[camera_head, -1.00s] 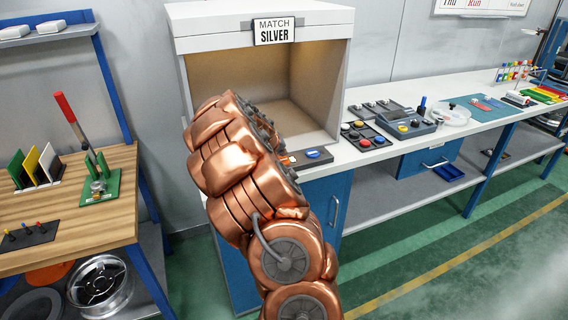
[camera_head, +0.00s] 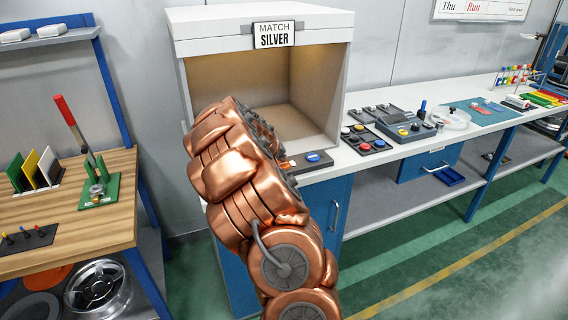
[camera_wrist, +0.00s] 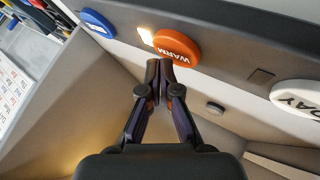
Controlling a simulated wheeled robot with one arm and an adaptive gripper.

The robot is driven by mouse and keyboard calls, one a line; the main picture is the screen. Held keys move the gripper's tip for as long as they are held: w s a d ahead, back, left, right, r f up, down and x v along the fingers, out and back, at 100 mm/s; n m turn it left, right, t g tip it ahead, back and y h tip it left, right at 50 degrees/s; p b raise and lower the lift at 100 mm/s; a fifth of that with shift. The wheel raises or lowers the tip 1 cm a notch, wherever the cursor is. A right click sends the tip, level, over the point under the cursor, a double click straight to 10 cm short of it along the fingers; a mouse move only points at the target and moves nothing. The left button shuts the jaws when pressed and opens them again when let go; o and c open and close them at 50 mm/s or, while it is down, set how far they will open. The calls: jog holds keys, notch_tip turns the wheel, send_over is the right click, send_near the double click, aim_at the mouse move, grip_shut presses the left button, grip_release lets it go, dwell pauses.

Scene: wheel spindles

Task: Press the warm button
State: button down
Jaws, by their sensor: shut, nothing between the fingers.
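The orange button marked WARM (camera_wrist: 177,47) sits on a grey panel in the wrist view. My gripper (camera_wrist: 160,70) is shut and empty, its tips at the near lower-left edge of this button. I cannot tell whether they touch it. A small pale-yellow patch (camera_wrist: 146,36) glows beside the button on its left. A blue button (camera_wrist: 97,22) lies further left, and a white button marked DAY (camera_wrist: 298,97) lies to the right. In the head view the blue button (camera_head: 312,157) shows at the booth's front, while my arm hides my gripper and most of the panel.
The open booth (camera_head: 310,95) with the MATCH SILVER sign (camera_head: 273,34) stands behind my arm. To its right, a white bench holds a tray of colored buttons (camera_head: 362,139) and a grey device (camera_head: 407,128). A wooden table (camera_head: 85,215) stands at left. The green floor at right is clear.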

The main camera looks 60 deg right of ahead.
aim_at(281, 164)
jog(key=shift+f+b, duration=0.2)
jog(key=shift+b, duration=0.1)
dwell(0.4)
jog(key=shift+f+b, duration=0.3)
jog(key=shift+b, duration=0.2)
jog(key=shift+w+r, duration=0.1)
jog(key=shift+r, duration=0.5)
jog(key=shift+r, duration=2.95)
jog(key=shift+a, duration=0.1)
